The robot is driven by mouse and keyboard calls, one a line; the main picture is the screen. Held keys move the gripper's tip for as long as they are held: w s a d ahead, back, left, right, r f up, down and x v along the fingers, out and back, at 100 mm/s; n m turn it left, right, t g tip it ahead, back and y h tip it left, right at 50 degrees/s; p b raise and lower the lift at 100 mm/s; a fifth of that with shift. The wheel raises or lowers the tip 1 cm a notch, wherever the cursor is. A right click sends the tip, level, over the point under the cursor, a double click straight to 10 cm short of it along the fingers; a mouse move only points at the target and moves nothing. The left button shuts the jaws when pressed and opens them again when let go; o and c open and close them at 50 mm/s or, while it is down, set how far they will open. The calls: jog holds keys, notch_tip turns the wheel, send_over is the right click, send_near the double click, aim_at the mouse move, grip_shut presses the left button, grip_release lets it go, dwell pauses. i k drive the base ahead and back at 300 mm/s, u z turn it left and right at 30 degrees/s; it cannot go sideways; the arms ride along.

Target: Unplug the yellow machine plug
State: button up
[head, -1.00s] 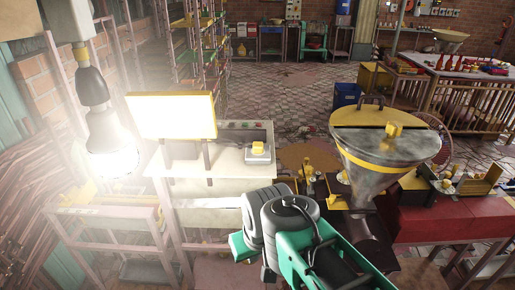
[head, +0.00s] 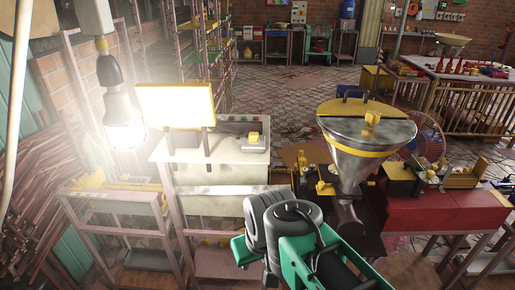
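A small yellow plug-like block (head: 254,137) sits upright on a grey socket box (head: 254,147) at the right end of the white worktop (head: 190,150). It looks seated in the box, though it is too small to be sure. The green and black end of my arm (head: 285,235) is at the bottom centre, in front of the worktop and apart from the yellow block. My gripper's fingers cannot be made out, so whether they are open or shut does not show. Nothing visibly touches the plug.
A metal funnel machine (head: 362,145) with a yellow band stands right of the worktop, beside a red bench (head: 450,212). A lit bulb (head: 124,125) hangs at left near a bright yellow-framed panel (head: 176,105). Tiled floor (head: 295,100) is clear behind the worktop.

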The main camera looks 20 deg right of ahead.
aim_at(253, 136)
jog(key=k, duration=0.2)
jog(key=z, duration=0.7)
jog(key=i, duration=0.8)
jog(key=u, duration=1.15)
